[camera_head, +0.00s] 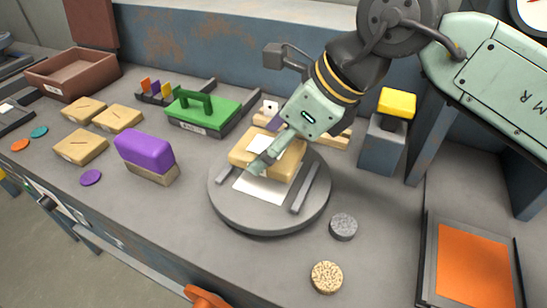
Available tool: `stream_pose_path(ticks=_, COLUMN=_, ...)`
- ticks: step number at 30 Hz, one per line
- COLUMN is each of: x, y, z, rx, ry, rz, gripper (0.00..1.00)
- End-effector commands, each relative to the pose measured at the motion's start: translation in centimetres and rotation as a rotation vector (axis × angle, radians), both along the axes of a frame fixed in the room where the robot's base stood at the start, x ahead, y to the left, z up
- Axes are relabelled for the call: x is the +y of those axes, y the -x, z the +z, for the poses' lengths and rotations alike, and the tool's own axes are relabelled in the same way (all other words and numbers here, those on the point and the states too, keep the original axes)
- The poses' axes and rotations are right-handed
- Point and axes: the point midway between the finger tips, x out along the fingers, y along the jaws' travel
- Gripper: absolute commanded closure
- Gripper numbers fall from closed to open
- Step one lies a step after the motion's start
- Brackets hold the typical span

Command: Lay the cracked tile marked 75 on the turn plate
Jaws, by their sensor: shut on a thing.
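A tan tile (289,168) with a white patch on top is at the turn plate, over its middle. My gripper (266,160) is shut on this tile from above. Its number is not legible and the gripper hides part of its top. The turn plate (228,203) is a round grey disc with a white sheet (262,190) and two raised grey bars (305,188). The tile overlaps the sheet in the picture. I cannot tell whether it touches the plate or hangs just above.
Several tan tiles with dark crack lines (80,147) lie at the left. A purple-topped block (145,150) and a green handled block (203,112) stand left of the plate. Two round pucks (343,227) (327,278) lie at front right. A yellow-topped post (397,103) stands behind.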

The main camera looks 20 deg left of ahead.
Motion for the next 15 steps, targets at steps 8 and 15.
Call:
stream_pose_path(ticks=8, x=0.0, y=0.1, z=-3.3, rx=0.001, ry=0.000, rz=0.001, gripper=0.73)
stream_pose_path(ticks=15, x=0.0, y=0.0, z=-3.7, rx=0.000, ry=-0.001, rz=0.000, gripper=0.73)
